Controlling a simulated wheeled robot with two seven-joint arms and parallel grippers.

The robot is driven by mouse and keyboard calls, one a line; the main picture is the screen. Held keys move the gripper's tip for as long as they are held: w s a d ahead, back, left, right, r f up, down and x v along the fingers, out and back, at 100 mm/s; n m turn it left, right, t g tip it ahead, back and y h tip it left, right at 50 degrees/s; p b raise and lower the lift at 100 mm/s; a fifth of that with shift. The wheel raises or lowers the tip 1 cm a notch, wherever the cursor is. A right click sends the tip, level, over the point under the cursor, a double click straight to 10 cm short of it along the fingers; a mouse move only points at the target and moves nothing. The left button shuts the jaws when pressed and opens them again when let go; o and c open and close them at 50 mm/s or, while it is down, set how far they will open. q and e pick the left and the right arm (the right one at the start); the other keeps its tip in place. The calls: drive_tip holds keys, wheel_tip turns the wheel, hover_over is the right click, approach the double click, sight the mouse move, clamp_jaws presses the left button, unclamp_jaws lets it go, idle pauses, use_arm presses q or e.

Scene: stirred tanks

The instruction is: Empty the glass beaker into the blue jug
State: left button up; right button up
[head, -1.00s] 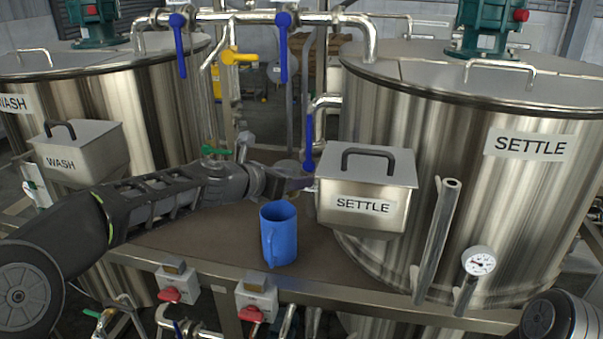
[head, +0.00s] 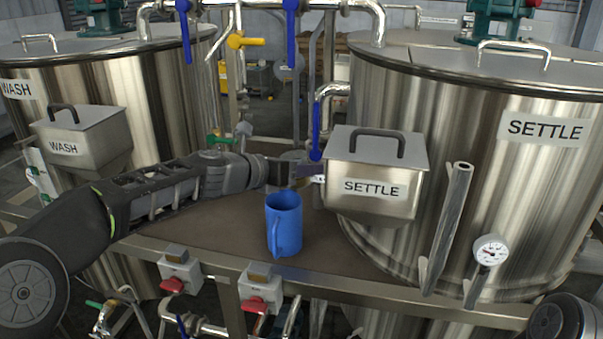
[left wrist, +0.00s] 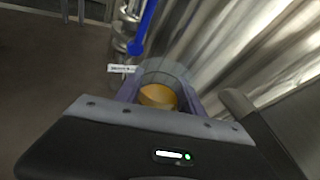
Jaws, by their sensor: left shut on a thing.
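The blue jug (head: 285,225) stands upright on the brown deck, its handle towards me, open at the top. My left gripper (head: 308,171) is beyond and above the jug, close to the left side of the SETTLE box. In the left wrist view, the left gripper (left wrist: 160,97) is shut on the glass beaker (left wrist: 166,71), with one finger at each side. The beaker is clear and holds an amber content (left wrist: 158,96). In the head view the beaker is mostly hidden behind the gripper. My right gripper is not in view.
The SETTLE box (head: 372,187) with a black handle is right of the jug. A WASH box (head: 83,143) is at left. Large steel tanks stand on both sides. A blue-handled valve (head: 316,130) rises behind the gripper. The deck (head: 205,228) left of the jug is bare.

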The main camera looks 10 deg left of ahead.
use_arm(q)
drive_tip(key=shift+s+d+f+n+t+h+b, duration=0.15)
drive_tip(key=shift+n+h+b, duration=0.35)
drive_tip(key=shift+b, duration=0.65)
drive_tip(key=shift+w+d+f+n+t+h+b, duration=0.15)
drive_tip(key=shift+d+f+n+h+b, duration=0.15)
drive_tip(key=shift+n+b, duration=0.65)
drive_tip(key=shift+s+r+n+h+b, duration=0.15)
drive_tip(key=shift+n+h+b, duration=0.5)
drive_tip(key=shift+b, duration=1.15)
drive_tip(key=shift+d+n+t+h+b, duration=0.1)
drive_tip(key=shift+n+t+h+b, duration=0.45)
drive_tip(key=shift+n+b, duration=1.35)
drive_tip(key=n+t+b, duration=0.1)
drive_tip(key=n+b, duration=0.1)
drive_tip(key=n+t+b, duration=0.1)
drive_tip(key=b, duration=0.1)
drive_tip(key=shift+a+r+n+h, duration=0.15)
drive_tip(key=shift+a+n+h, duration=0.25)
drive_tip(key=n+t, duration=0.1)
drive_tip(key=n, duration=0.1)
drive_tip(key=a+r+n+t+b, duration=0.1)
drive_tip(key=n, duration=0.1)
drive_tip(key=r+n+t, duration=0.1)
drive_tip(key=shift+w+a+n+y+b, duration=0.15)
drive_tip(key=shift+w+n+y+b, duration=0.15)
drive_tip(key=shift+n+b, duration=0.1)
